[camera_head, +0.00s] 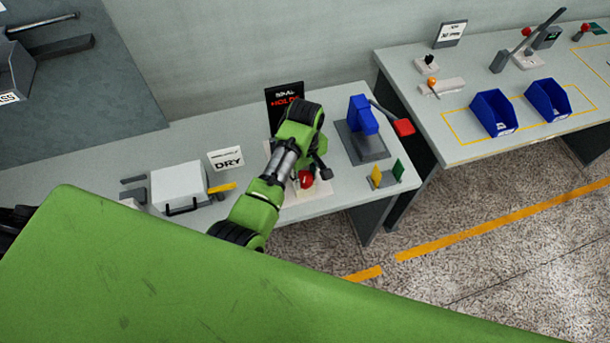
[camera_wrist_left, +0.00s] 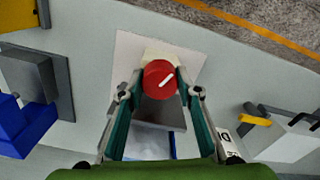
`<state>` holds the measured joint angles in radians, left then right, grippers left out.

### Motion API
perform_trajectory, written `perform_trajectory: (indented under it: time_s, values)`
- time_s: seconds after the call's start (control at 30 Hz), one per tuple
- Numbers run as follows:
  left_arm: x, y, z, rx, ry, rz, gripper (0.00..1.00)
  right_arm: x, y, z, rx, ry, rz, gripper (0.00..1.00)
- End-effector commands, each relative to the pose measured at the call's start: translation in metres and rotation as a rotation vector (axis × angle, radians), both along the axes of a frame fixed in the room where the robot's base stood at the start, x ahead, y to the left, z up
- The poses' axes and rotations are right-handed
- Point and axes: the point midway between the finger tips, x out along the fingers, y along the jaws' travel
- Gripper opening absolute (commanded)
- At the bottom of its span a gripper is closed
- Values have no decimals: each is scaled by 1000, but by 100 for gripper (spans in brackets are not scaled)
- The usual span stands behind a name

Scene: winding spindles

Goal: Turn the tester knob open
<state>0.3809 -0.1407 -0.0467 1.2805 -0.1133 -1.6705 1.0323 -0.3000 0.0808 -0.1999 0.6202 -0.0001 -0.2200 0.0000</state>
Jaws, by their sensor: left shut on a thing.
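The tester knob (camera_wrist_left: 157,72) is red and round, with a white pointer line slanting to the upper right in the left wrist view. It sits on a pale base plate (camera_wrist_left: 187,64). In the head view the red knob (camera_head: 306,181) shows partly below my left arm. My left gripper (camera_wrist_left: 161,84) reaches it from above, with one finger on each side, shut on the knob. The fingertips are largely hidden in the head view. A black display (camera_head: 284,93) with red lettering stands behind, partly covered by my arm. My right gripper is not in view.
A blue device (camera_head: 362,115) with a red-ended lever stands right of the knob. A white box (camera_head: 180,187) and a DRY sign (camera_head: 226,159) are to the left. A second table (camera_head: 450,140) with blue bins (camera_head: 493,113) stands beyond a gap.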

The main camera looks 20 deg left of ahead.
Motion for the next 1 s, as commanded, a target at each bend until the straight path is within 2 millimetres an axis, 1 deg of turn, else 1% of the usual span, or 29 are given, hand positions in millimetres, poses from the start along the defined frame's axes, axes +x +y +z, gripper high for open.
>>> perform_trajectory:
  time_s: [0.2, 0.57, 0.6, 0.63, 0.67, 1.0]
  values:
    - [2, 1, 2, 2, -6, 30, 10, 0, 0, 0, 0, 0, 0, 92]
    - [2, 1, 2, 3, -7, 31, 10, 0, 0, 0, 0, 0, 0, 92]
    - [2, 1, 2, 3, -7, 31, 39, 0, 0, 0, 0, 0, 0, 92]
    - [2, 1, 2, 2, -6, 31, 47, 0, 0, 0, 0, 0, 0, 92]
    - [2, 1, 2, 2, -6, 31, 48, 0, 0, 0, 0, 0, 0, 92]
    - [1, 0, 2, 0, -3, 30, 48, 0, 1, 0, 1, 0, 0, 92]
